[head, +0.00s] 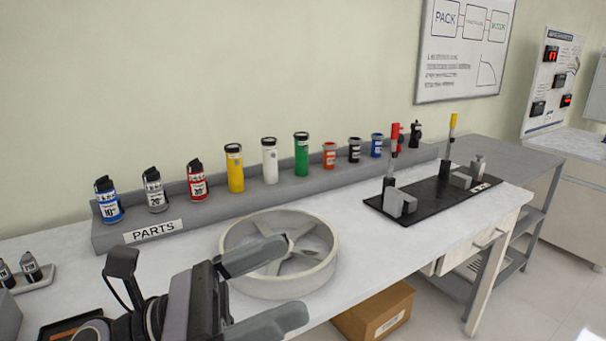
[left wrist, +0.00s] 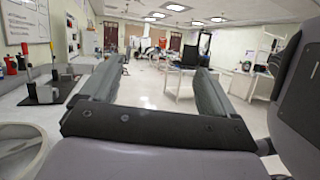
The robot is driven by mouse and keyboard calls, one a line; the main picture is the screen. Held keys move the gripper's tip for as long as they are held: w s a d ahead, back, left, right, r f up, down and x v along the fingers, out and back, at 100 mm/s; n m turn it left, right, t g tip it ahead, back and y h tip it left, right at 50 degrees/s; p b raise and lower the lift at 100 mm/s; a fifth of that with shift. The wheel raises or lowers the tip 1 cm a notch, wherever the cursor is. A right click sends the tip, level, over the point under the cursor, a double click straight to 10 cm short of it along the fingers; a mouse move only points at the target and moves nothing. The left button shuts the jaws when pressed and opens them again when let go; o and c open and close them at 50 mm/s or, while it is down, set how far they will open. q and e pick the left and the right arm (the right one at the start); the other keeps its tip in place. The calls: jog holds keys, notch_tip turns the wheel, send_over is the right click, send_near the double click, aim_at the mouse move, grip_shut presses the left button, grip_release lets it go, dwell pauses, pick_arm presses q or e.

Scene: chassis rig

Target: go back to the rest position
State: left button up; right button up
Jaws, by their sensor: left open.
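My left gripper (head: 279,287) comes in from the lower left in the head view. Its two fingers are spread apart, with nothing between them, over the front part of the workbench beside a round grey wheel-like ring with spokes (head: 232,262). In the left wrist view the open fingers (left wrist: 154,88) point out across the room, with only floor and distant furniture between them. My right gripper is in neither view.
A grey parts rack (head: 112,236) with several coloured bottles and cylinders runs along the wall. A black board (head: 425,205) with grey blocks and upright tools lies right on the white bench (head: 370,240). A cardboard box (head: 375,311) sits below. Open floor lies to the right.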

pick_arm(q)
jog(key=w+a+f+n+t+y, duration=0.1)
jog(key=w+a+n+t+y, duration=0.15)
jog(key=n+t+y, duration=0.4)
jog(key=w+a+n+t+y, duration=0.15)
jog(key=a+n+t, duration=0.25)
jog(key=n, duration=0.6)
jog(key=w+a+f+n+t+y, duration=0.1)
jog(key=w+a+n+t+y, duration=0.15)
jog(key=n+t, duration=0.4)
jog(key=a+f+n+g+y, duration=0.4)
jog(key=a+f+n+y, duration=0.45)
jog(key=n, duration=0.65)
jog(key=s+a+f+n+g+y, duration=0.1)
jog(key=s+f+n+g+y, duration=0.15)
jog(key=f, duration=0.45)
jog(key=s+a+f+n+g+y, duration=0.1)
jog(key=s+f+n+g, duration=0.3)
jog(key=f, duration=0.3)
jog(key=s+f+n+g+h, duration=0.1)
jog(key=s+f+n+g, duration=0.65)
jog(key=s, duration=0.75)
jog(key=w+d+f+m+t+h, duration=0.2)
jog(key=w+f+t, duration=0.4)
jog(key=f, duration=0.4)
jog(key=shift+w+d, duration=0.35)
jog(key=shift+w, duration=0.15)
jog(key=shift+t, duration=0.3)
